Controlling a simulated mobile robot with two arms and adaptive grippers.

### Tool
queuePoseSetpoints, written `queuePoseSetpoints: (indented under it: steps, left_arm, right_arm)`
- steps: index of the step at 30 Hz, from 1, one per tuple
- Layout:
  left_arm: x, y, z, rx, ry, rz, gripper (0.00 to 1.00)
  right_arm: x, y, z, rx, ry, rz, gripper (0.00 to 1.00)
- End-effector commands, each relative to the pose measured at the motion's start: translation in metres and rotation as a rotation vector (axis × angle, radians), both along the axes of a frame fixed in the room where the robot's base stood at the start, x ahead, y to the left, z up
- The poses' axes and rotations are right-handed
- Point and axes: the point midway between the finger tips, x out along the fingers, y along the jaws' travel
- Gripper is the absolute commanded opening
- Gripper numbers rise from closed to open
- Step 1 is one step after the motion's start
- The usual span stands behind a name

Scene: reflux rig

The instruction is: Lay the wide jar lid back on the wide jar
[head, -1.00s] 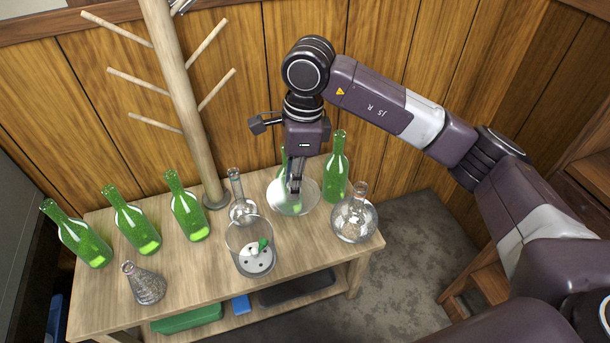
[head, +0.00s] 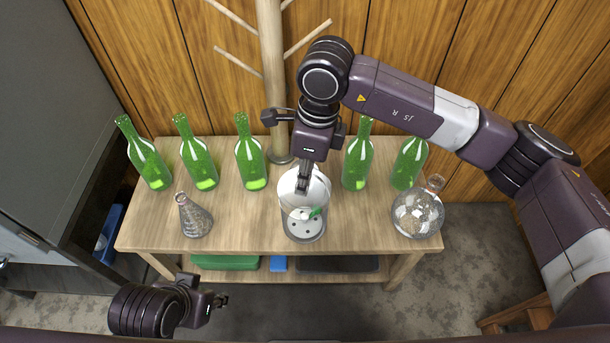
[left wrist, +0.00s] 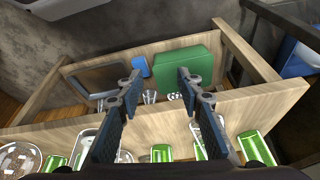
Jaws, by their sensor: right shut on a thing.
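The wide jar (head: 304,228) is a clear glass cylinder standing on the wooden table. Through its wall show a pale bottom with dark holes and a small green and white thing. My right gripper (head: 303,188) is shut on the wide jar lid (head: 318,189), a pale see-through disc. The lid is over the jar's mouth in the picture, towards its back; I cannot tell whether it touches the rim. My left gripper (head: 222,300) is low in front of the table; its fingers stand apart and empty in the left wrist view (left wrist: 158,80).
Several green bottles (head: 200,165) stand along the table's back. A conical flask (head: 194,218) stands left of the jar, a round flask (head: 418,212) right of it. A wooden rack (head: 273,80) rises behind. The lower shelf holds a green box (left wrist: 188,72).

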Motion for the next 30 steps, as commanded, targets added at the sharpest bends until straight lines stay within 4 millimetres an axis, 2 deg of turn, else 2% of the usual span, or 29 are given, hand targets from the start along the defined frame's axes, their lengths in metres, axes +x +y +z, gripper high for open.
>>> queuePoseSetpoints:
  steps: [13,30]
  left_arm:
    - [0.005,-0.002,-0.001,-0.004,-0.019,-0.002,0.34]
    - [0.051,-0.016,0.014,-0.044,-0.199,-0.017,0.34]
  right_arm:
    - [0.0,0.0,-0.002,0.0,0.0,0.0,0.0]
    - [0.0,0.0,-0.009,0.0,0.0,0.0,0.0]
